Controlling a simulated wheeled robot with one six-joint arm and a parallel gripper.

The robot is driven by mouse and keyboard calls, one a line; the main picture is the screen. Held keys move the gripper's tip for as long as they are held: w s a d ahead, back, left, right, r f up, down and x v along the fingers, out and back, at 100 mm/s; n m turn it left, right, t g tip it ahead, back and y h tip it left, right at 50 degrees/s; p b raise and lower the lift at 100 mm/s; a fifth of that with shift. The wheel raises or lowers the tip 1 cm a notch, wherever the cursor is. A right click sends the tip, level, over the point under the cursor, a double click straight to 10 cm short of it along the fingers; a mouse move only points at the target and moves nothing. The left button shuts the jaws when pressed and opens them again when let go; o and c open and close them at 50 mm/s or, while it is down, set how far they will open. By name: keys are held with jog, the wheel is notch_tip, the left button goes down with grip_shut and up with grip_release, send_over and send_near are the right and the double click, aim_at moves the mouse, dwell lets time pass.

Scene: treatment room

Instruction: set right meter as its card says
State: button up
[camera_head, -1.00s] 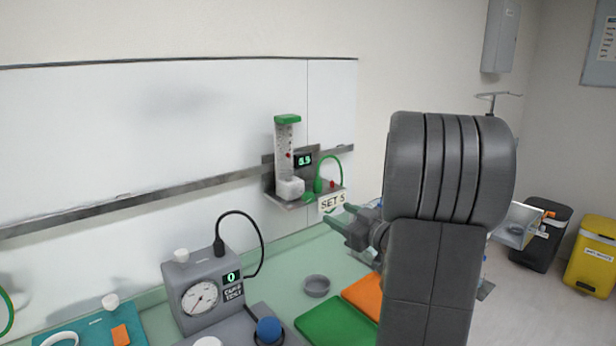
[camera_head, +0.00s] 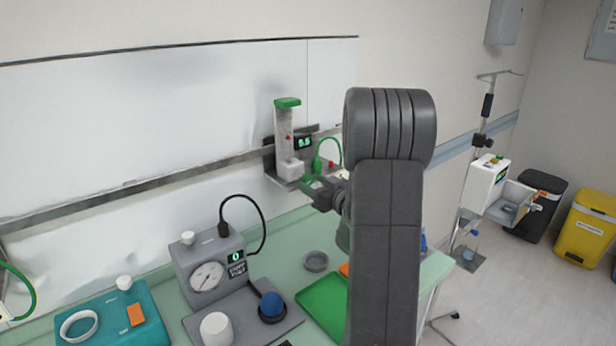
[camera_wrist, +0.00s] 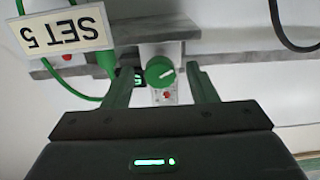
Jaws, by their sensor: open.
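The right meter (camera_head: 288,140) is a clear upright tube with a green cap and a red mark, on the wall rail. A small green display (camera_head: 304,142) sits beside it; its digits are too small to read surely. In the wrist view, which is upside down, the card (camera_wrist: 66,35) reads "SET 5". The meter's round green knob (camera_wrist: 159,71) has a white pointer line. My gripper (camera_wrist: 158,88) is open, its fingers on either side of the knob; contact is not clear.
A grey gauge box (camera_head: 212,270) with a dial stands on the green counter. A green hose (camera_head: 330,150) and the metal rail (camera_head: 150,182) are near the meter.

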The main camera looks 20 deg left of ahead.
jog(key=shift+x, duration=1.3)
jog(key=c, duration=1)
jog(key=shift+o, duration=0.2)
jog(key=shift+m, duration=1)
jog(key=o, duration=1)
jog(key=shift+c, duration=0.2)
jog(key=b+v, duration=0.3)
jog(key=v, duration=1.1)
